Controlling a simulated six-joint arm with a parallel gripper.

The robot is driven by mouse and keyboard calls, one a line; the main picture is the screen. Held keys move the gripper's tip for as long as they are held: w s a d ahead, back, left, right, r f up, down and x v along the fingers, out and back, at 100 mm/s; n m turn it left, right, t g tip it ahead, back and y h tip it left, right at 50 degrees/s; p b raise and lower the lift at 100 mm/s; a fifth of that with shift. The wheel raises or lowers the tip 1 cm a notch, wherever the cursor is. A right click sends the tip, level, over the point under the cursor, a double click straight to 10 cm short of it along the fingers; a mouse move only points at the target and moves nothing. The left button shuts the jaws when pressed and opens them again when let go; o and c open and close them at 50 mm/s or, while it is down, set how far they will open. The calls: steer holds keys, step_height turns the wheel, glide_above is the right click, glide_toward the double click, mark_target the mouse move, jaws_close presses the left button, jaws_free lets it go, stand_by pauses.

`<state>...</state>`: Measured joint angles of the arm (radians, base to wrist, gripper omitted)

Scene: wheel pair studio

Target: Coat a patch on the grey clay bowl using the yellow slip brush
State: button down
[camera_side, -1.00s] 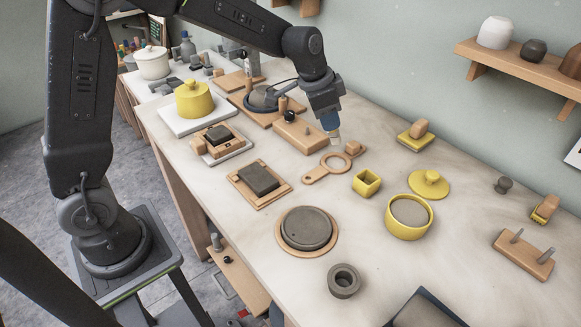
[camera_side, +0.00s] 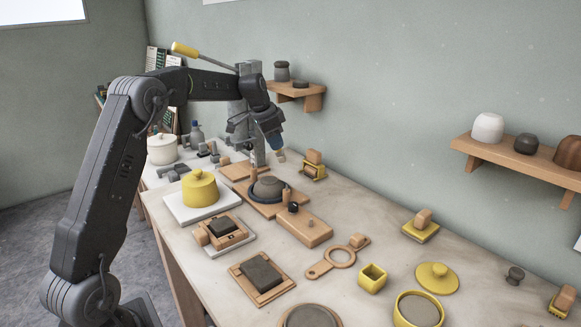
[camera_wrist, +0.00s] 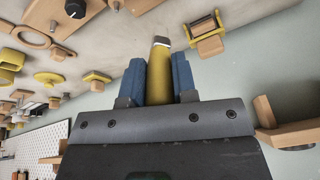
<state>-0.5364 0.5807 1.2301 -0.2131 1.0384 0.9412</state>
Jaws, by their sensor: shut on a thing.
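The grey clay bowl (camera_side: 268,186) sits on a round dark wheel disc on a wooden base, at the back middle in the side view. My gripper (camera_side: 272,140) is above and behind the bowl, apart from it. In the wrist view its blue fingers (camera_wrist: 160,80) are shut on the yellow slip brush (camera_wrist: 160,65), whose pale tip points away from the palm. In the side view only a small pale tip of the brush (camera_side: 281,156) shows below the fingers. The bowl is not clearly visible in the wrist view.
A yellow tool with a wooden grip (camera_side: 313,165) stands just right of the brush tip. A grey upright column (camera_side: 257,140) is close on the left. A wooden block with a black knob (camera_side: 305,229) lies in front of the wheel. A shelf (camera_side: 310,97) juts from the wall behind.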

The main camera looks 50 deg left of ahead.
steer(key=a, duration=0.2)
steer(key=a+r, duration=0.1)
steer(key=a, duration=0.1)
steer(key=shift+s+a, duration=0.1)
steer(key=shift+a, duration=0.05)
step_height(320, 180, down, 7)
steer(key=shift+s+r, duration=0.1)
steer(key=shift+s, duration=1.75)
steer(key=shift+w, duration=0.15)
steer(key=shift+w, duration=0.8)
